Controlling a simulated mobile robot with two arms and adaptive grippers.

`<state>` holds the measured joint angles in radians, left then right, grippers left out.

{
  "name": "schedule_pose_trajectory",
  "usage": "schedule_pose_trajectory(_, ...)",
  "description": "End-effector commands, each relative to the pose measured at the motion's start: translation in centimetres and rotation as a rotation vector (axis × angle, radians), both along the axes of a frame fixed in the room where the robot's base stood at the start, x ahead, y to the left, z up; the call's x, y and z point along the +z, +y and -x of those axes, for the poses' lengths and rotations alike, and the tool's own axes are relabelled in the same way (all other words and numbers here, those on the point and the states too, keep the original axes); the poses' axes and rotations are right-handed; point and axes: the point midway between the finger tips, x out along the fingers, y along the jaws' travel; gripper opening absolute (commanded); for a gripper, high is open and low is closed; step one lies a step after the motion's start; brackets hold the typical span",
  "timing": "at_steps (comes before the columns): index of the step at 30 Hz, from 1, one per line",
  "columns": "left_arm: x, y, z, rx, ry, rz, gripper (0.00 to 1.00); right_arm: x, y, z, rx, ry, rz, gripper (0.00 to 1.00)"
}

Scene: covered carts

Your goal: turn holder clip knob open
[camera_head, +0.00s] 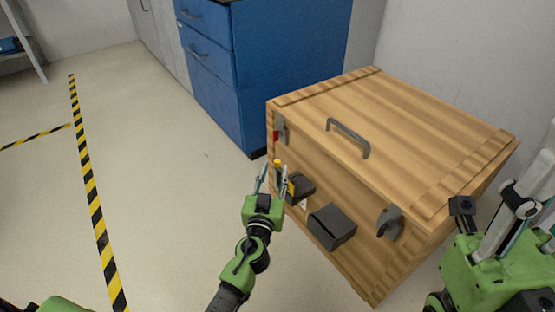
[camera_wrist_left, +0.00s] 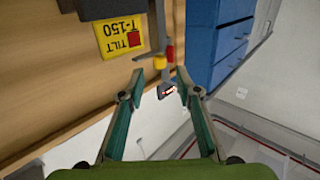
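The holder clip shows in the left wrist view as a narrow grey metal piece (camera_wrist_left: 158,28) on the wooden crate's front, with a small yellow knob (camera_wrist_left: 159,62) and a red part beside it. In the head view the yellow knob (camera_head: 277,162) shows at the tips of my left gripper (camera_head: 273,172). In the wrist view my left gripper (camera_wrist_left: 160,80) is open, its two fingers apart and pointing at the knob, which lies just beyond and between the tips. Contact is not visible. My right gripper (camera_head: 515,215) is at the right edge, partly cut off.
The wooden crate (camera_head: 400,130) has a grey lid handle (camera_head: 348,137), a right latch (camera_head: 390,222) and black boxes (camera_head: 332,227) on its front. A yellow label (camera_wrist_left: 122,36) sits beside the clip. A blue cabinet (camera_head: 225,75) stands behind.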

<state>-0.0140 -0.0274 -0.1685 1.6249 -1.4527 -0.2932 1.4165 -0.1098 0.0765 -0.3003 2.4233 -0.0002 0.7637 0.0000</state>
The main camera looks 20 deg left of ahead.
Motion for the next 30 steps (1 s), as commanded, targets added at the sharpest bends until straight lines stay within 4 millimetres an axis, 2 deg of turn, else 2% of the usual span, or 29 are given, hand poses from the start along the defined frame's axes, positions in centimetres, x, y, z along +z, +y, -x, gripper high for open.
schedule_pose_trajectory(3, 0.1, 0.3, -2.3, 0.001, -0.002, -0.001, 0.31, -0.1, 0.0, 0.0, 0.0, 0.001, 0.0, 0.4)
schedule_pose_trajectory(9, -0.1, 0.6, -4.7, 0.001, 0.0, 0.0, 0.31, -0.2, 0.0, -0.1, 0.0, 0.001, 0.001, 0.4)
schedule_pose_trajectory(14, -0.1, 0.7, -5.4, 0.0, 0.001, -0.001, 0.31, -0.1, 0.1, -0.2, 0.0, 0.002, 0.003, 0.4)
schedule_pose_trajectory(22, -0.1, 0.7, -5.5, 0.0, 0.001, 0.0, 0.31, 0.2, 0.1, -0.1, 0.0, -0.008, 0.003, 0.4)
schedule_pose_trajectory(24, -0.1, 0.7, -5.5, 0.0, 0.001, 0.0, 0.13, 0.2, 0.1, 0.0, 0.0, -0.01, 0.002, 0.4)
schedule_pose_trajectory(26, -0.1, 0.7, -5.5, 0.0, 0.001, 0.0, 0.0, 0.2, 0.1, 0.0, 0.0, -0.01, 0.002, 0.4)
schedule_pose_trajectory(30, -0.1, 0.7, -5.5, 0.0, 0.001, 0.0, 0.0, 0.2, 0.1, 0.0, 0.0, -0.012, 0.002, 0.4)
